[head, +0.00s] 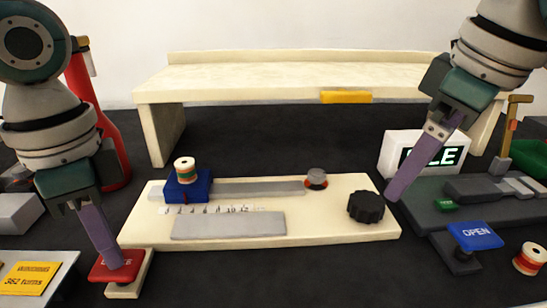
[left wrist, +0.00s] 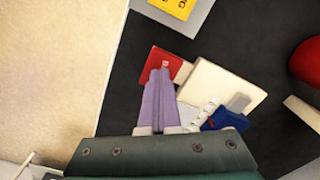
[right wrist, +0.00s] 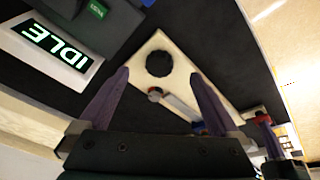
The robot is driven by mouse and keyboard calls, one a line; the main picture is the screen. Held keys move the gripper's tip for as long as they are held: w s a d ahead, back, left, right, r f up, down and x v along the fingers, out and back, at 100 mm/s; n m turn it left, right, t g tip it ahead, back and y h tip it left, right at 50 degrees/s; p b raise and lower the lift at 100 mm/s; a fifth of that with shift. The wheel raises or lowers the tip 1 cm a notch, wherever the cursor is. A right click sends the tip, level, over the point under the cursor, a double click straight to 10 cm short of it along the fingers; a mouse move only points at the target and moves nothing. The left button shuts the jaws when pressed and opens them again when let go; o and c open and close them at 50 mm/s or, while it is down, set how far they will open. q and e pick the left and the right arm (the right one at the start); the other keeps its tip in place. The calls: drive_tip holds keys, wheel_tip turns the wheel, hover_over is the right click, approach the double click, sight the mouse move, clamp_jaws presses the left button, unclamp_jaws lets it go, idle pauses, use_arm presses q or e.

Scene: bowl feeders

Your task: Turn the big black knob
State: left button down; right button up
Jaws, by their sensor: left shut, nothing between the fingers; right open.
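The big black knob (head: 366,207) is a lobed disc at the right end of the cream board (head: 330,230). It also shows in the right wrist view (right wrist: 159,63), beyond my fingertips and near the middle. My right gripper (head: 392,194) is just right of the knob in the head view, apart from it; its purple fingers (right wrist: 160,75) are spread and empty. My left gripper (head: 116,264) is shut with nothing between its fingers. Its tips are at the red button plate (head: 128,268); I cannot tell whether they touch it.
A blue block with a spool (head: 184,166) and a grey-red cylinder (head: 317,178) are on the board. Right are a lit sign (head: 425,152), a blue OPEN plate (head: 474,236) and another spool (head: 530,258). A cream shelf (head: 300,75) stands behind. A red bottle-like object (head: 110,130) is left.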

sight(369, 201)
drive_tip(key=shift+m+t+y, duration=0.3)
drive_tip(key=shift+m+y, duration=0.3)
drive_tip(key=shift+y, duration=0.1)
drive_tip(key=x, duration=0.5)
drive_tip(key=w+x, duration=0.1)
drive_tip(key=x, duration=0.3)
drive_tip(key=shift+w+a+f, duration=0.15)
drive_tip(key=shift+a, duration=0.05)
drive_tip(key=c, duration=1.4)
